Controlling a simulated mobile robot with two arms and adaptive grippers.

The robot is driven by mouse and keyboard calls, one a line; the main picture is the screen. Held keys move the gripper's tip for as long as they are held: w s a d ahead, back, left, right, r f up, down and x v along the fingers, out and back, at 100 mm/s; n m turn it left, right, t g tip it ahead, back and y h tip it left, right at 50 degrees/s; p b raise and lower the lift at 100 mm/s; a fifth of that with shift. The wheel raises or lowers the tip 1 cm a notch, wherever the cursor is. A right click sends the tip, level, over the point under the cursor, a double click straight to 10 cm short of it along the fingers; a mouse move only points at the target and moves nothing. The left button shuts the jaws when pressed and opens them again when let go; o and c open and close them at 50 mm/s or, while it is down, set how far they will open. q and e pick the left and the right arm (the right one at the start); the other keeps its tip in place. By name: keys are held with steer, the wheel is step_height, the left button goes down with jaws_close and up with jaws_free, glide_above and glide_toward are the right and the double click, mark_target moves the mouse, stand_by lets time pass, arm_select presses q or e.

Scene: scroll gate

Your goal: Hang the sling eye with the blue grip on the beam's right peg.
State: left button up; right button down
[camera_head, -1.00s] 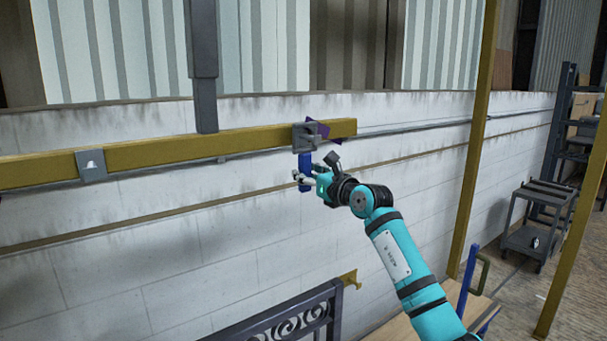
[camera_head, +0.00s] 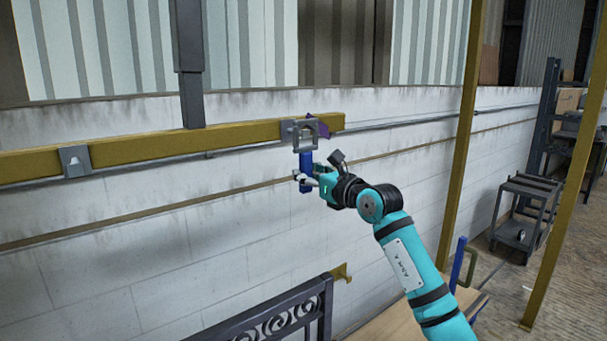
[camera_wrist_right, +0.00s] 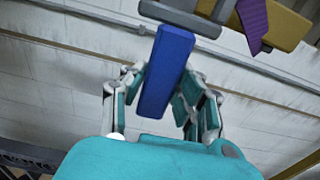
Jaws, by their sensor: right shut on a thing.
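The yellow beam (camera_head: 235,136) runs across the left half of the head view. Its left peg plate (camera_head: 75,161) is bare. My right gripper (camera_head: 304,181) is shut on the blue grip (camera_head: 306,164), which hangs upright below the grey sling eye (camera_head: 286,133). The eye overlaps the beam's right end, and its square opening shows. The right peg is hard to make out behind it; I cannot tell whether the eye is around it. A purple piece (camera_head: 322,130) shows behind the eye. The wrist view shows the blue grip (camera_wrist_right: 167,75) between my fingers. My left gripper is out of view.
A dark scrolled gate (camera_head: 270,322) stands at the bottom, with a yellow bracket (camera_head: 342,273) beside it. A grey column (camera_head: 190,70) meets the beam from above. A yellow post (camera_head: 461,150) stands right of my arm. A block wall is behind.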

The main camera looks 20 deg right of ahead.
steer(key=shift+s+d+r, duration=0.1)
steer(key=shift+s+d, duration=0.05)
steer(key=shift+s, duration=0.2)
steer(key=c, duration=0.9)
jaws_free()
steer(key=v, duration=1.2)
